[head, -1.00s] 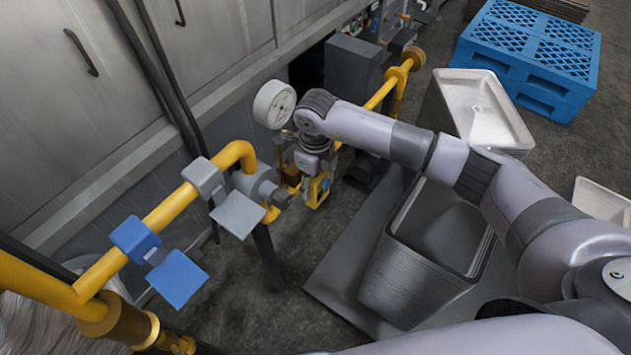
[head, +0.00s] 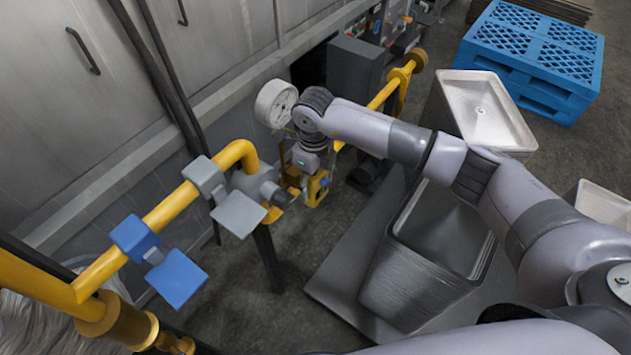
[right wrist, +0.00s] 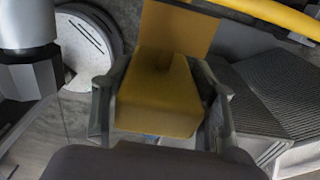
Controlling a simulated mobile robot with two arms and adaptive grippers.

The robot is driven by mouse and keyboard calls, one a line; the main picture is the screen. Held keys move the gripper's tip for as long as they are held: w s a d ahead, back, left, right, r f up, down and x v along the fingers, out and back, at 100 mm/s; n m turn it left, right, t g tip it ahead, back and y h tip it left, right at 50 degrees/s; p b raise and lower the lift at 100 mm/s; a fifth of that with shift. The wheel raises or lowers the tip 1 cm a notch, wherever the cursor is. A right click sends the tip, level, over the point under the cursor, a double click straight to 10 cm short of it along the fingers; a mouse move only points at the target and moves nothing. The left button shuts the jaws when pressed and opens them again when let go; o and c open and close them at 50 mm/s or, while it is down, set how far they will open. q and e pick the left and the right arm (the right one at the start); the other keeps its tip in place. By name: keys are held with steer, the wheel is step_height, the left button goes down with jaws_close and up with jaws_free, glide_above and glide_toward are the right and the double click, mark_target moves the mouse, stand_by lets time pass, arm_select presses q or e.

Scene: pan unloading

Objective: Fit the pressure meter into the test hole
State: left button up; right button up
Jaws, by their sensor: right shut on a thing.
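My right gripper (head: 316,184) is shut on a yellow block (right wrist: 160,95), at the end of my arm beside the yellow pipework. In the right wrist view the block sits between the two grey fingers, with a wider yellow plate behind it. I cannot tell whether this block is the pressure meter. A round white dial gauge (head: 276,103) stands just left of my right wrist in the head view; its white disc also shows at the upper left of the right wrist view (right wrist: 88,45). The test hole cannot be made out. My left gripper is not in view.
A yellow pipe (head: 170,208) carries a grey clamp (head: 204,176) and a blue clamp (head: 135,237), each with a flap. Grey metal panels stand behind. Stacked dark bins (head: 408,285), pale trays (head: 480,108) and a blue pallet (head: 545,50) are at the right.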

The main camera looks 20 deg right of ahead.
steer(key=shift+w+a+b, duration=0.75)
steer(key=shift+w+b, duration=0.25)
stand_by(0.8)
steer(key=o, duration=1.2)
steer(key=shift+o, duration=0.2)
